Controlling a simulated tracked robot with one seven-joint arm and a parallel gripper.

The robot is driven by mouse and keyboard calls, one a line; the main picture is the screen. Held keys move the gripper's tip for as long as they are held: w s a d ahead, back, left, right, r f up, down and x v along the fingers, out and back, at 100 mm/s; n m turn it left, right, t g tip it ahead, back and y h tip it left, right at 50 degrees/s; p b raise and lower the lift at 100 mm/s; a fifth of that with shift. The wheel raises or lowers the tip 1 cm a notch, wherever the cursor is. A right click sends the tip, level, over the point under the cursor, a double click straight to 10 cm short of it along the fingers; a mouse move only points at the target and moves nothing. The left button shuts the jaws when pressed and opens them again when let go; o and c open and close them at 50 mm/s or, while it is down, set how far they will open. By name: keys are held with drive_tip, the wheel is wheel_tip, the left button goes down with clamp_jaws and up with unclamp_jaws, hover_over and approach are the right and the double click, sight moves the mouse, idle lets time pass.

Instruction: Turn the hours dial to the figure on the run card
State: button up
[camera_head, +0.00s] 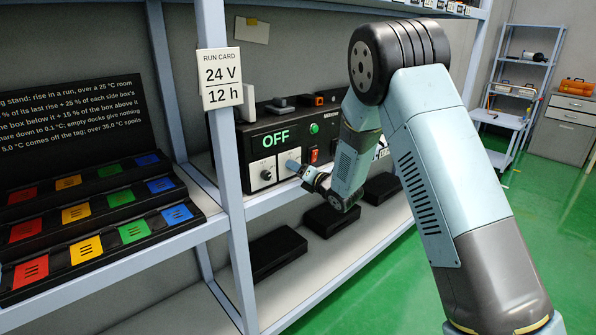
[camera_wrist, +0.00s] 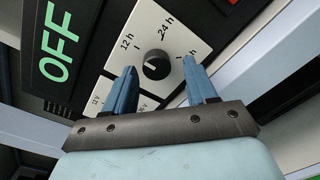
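The run card (camera_head: 221,79) on the shelf post reads 24 V, 12 h. The black charger box (camera_head: 252,127) behind it shows OFF in green. The hours dial (camera_wrist: 157,65) is a round black knob on a white plate with 12 h, 24 h and a third, partly covered "h" mark. A pale mark shows on the knob, but I cannot tell which figure it points at. My gripper (camera_wrist: 160,66) is open, with one blue finger on each side of the knob; contact is unclear. In the head view my gripper (camera_head: 293,165) largely covers this dial.
A second dial (camera_head: 266,174) sits left of the gripper. A red switch (camera_head: 314,156) and green button (camera_head: 314,128) are close to its right. The shelf post (camera_head: 228,150) stands in front of the box's left side. Black docks (camera_head: 331,217) lie on the lower shelf.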

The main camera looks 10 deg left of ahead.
drive_tip(key=shift+r, duration=0.1)
drive_tip(key=v, duration=1.3)
drive_tip(key=shift+s+d, duration=0.2)
drive_tip(key=shift+d, duration=0.15)
drive_tip(key=w+d+r+m+t+h, duration=0.1)
drive_tip(key=d+r+m+h, duration=0.5)
drive_tip(key=d+r+m, duration=0.25)
drive_tip(key=s+d+r+m+g+h, duration=0.1)
drive_tip(key=s+d+r+m+h, duration=0.5)
drive_tip(key=d+m, duration=0.6)
drive_tip(key=s+d+r+m+g, duration=0.1)
drive_tip(key=s+m, duration=0.4)
drive_tip(key=s, duration=0.5)
drive_tip(key=s+d+r+m+g, duration=0.2)
drive_tip(key=s+m, duration=0.4)
drive_tip(key=s, duration=0.3)
drive_tip(key=s+d+r+m+g+h, duration=0.1)
drive_tip(key=s+d+m+g, duration=0.2)
drive_tip(key=s, duration=0.7)
drive_tip(key=shift+s+r+m, duration=0.3)
drive_tip(key=shift+m, duration=0.85)
drive_tip(key=shift+d, duration=0.15)
drive_tip(key=shift+c, duration=0.3)
